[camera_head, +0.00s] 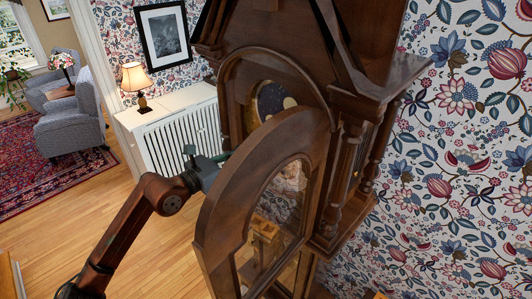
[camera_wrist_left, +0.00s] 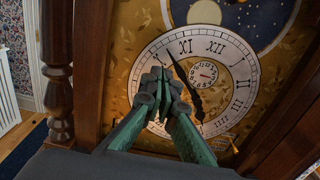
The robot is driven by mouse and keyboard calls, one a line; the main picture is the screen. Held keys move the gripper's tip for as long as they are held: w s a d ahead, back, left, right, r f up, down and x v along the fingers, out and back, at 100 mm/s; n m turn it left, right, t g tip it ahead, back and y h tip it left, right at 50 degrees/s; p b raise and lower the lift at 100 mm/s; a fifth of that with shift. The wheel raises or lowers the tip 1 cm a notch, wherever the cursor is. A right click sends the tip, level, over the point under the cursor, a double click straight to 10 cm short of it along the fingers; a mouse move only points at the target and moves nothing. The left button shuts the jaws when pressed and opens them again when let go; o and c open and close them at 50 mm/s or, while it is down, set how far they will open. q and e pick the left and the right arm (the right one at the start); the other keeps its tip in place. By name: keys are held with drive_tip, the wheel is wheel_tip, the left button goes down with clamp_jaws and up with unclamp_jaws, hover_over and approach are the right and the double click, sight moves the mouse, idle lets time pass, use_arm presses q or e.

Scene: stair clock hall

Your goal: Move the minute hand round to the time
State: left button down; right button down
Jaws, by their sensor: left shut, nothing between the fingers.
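The tall clock (camera_head: 345,120) stands with its arched door (camera_head: 222,205) swung open toward me. In the left wrist view, the cream dial (camera_wrist_left: 229,90) has Roman numerals and a small subdial (camera_wrist_left: 203,74). A long dark hand (camera_wrist_left: 179,68) points up and left, between X and XI. A dark hand or tail (camera_wrist_left: 200,111) points down, a little right. My left gripper (camera_wrist_left: 165,74) is shut and empty over the dial's left part, close left of the long hand. I cannot tell whether they touch. In the head view, the door hides its fingertips. My right gripper is not in view.
The open door's frame and glass (camera_head: 270,215) stand between the head camera and the dial. A turned wooden column (camera_wrist_left: 57,85) is left of the dial. A white radiator cover (camera_head: 180,125) with a lamp (camera_head: 134,78) stands behind. Wood floor is clear at left.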

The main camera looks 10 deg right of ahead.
use_arm(q)
drive_tip(key=shift+d, duration=0.1)
idle(0.3)
drive_tip(key=x, duration=0.3)
drive_tip(key=shift+w+d, duration=0.1)
idle(0.6)
drive_tip(key=shift+s+d+r+p, duration=0.2)
drive_tip(key=shift+s+r+p, duration=0.15)
drive_tip(key=shift+r, duration=0.3)
idle(0.4)
drive_tip(key=shift+s+d+r+p, duration=0.3)
drive_tip(key=shift+s+r+p, duration=0.1)
drive_tip(key=shift+r+p, duration=0.1)
